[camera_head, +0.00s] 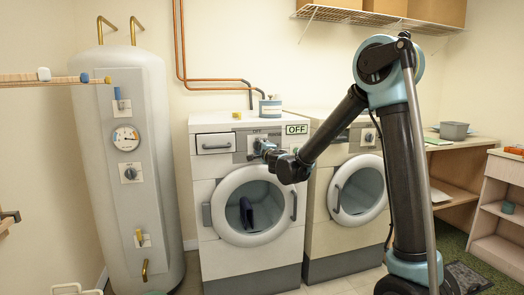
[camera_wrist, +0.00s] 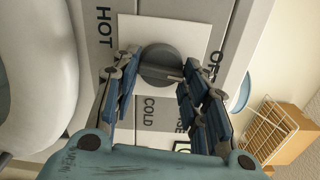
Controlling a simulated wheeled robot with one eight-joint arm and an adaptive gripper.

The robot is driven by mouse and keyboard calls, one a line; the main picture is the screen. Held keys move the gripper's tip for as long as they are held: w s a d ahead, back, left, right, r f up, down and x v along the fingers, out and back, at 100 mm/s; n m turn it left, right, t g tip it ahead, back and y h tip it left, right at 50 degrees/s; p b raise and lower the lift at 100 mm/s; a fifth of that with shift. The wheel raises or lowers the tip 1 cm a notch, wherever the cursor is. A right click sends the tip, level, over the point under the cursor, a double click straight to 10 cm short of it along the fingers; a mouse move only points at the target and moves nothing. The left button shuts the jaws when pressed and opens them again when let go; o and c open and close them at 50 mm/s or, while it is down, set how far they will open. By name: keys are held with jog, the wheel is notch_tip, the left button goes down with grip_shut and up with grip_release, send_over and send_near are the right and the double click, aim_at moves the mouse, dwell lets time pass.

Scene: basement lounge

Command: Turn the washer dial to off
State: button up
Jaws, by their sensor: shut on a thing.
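The left washer (camera_head: 250,262) is white with a round door, and its control panel is at the top front. My gripper (camera_head: 266,149) reaches that panel from the right and covers the dial in the head view. In the wrist view, the dark grey round dial (camera_wrist: 158,62) sits on a white plate between the two blue-padded fingers. My gripper (camera_wrist: 160,74) is shut on the dial. The panel reads HOT at the picture's left, COLD below the dial, and a partly hidden label starting with O at the right. I cannot tell where the dial points.
An OFF sign (camera_head: 297,129) is at the washer's top right edge. A second washer (camera_head: 345,230) stands close on the right. A tall boiler (camera_head: 130,190) stands on the left. A canister (camera_head: 270,109) sits on the washer top. Open floor lies in front.

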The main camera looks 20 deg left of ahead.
jog(key=shift+n, duration=0.6)
jog(key=shift+s+n, duration=0.1)
jog(key=shift+n, duration=0.2)
jog(key=o, duration=1.1)
jog(key=shift+c, duration=0.2)
jog(key=v, duration=1.1)
jog(key=shift+s+d, duration=0.2)
jog(key=shift+s, duration=0.15)
